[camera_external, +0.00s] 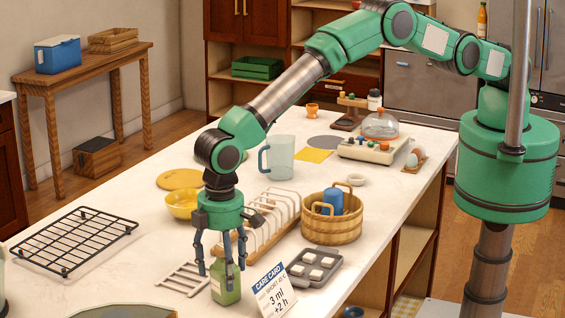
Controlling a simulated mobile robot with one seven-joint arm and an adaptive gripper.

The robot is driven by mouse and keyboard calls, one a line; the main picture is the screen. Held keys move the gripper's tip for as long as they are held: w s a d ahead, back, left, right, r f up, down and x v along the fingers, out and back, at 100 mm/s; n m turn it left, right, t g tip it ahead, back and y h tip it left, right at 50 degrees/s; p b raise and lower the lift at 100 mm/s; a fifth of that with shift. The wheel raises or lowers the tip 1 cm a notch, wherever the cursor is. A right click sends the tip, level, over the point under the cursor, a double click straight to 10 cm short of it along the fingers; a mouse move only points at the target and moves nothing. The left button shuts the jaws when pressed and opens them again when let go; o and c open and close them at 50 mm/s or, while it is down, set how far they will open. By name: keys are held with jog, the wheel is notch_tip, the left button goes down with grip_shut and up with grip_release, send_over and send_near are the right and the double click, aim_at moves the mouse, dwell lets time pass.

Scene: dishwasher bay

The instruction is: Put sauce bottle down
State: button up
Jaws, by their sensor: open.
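A green bottle (226,288), which looks like the sauce bottle, stands upright on the white counter near its front edge. My gripper (221,264) points straight down over it and is open. Its fingers hang on both sides of the bottle's upper part. The bottle's neck and top are partly hidden by the fingers. I cannot tell whether any finger touches it.
A white care card (272,290) stands close to the bottle's right. A slatted rack (184,279) lies to its left. A dish rack (268,222), wooden tub (333,232) and grey tray (314,267) stand behind. A black wire rack (75,240) lies at left.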

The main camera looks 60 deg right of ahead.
aim_at(222, 246)
notch_tip(222, 246, up, 12)
jog(key=shift+f+b, duration=0.1)
jog(key=shift+b, duration=0.7)
dwell(0.3)
dwell(0.5)
